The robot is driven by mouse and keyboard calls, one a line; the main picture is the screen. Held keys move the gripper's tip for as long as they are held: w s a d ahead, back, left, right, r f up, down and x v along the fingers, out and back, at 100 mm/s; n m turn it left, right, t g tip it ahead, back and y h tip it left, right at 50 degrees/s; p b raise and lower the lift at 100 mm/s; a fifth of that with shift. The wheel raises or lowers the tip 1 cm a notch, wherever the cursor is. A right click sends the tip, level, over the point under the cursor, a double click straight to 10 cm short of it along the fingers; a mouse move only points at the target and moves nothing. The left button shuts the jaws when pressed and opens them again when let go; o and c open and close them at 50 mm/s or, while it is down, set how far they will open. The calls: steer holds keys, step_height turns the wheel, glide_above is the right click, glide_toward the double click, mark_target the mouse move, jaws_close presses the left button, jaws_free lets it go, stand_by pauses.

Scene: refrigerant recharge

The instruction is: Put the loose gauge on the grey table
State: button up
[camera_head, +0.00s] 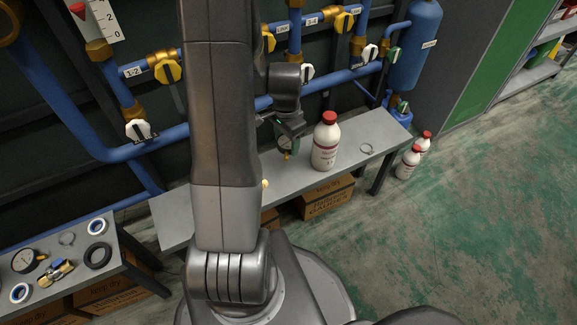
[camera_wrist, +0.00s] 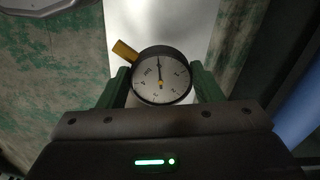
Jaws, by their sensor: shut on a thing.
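A round gauge (camera_wrist: 161,75) with a white face, dark rim and brass stem sits between the green fingers of my gripper (camera_wrist: 161,84) in the wrist view. My gripper is shut on it. In the head view my gripper (camera_head: 287,139) is over the middle grey table (camera_head: 213,205), left of a white bottle; the gauge there is small and dark. Whether it touches the top is unclear. My arm hides part of this table. A second gauge (camera_head: 25,260) lies on another grey table (camera_head: 62,285) at the lower left.
The white bottle with a red cap (camera_head: 326,141) stands close to my gripper, and a thin ring (camera_head: 366,148) lies farther right. Blue pipes (camera_head: 182,133) with valves run behind. Cardboard boxes (camera_head: 325,198) sit beneath. Two bottles (camera_head: 408,162) stand on the floor.

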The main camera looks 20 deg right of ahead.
mark_target(287, 167)
step_height(287, 167, down, 9)
steer(key=b, duration=0.3)
steer(key=shift+f, duration=0.2)
steer(key=shift+f, duration=0.15)
steer(key=o, duration=1.1)
steer(key=shift+c, duration=0.2)
step_height(287, 167, up, 12)
steer(key=p, duration=0.4)
steer(key=shift+r, duration=0.2)
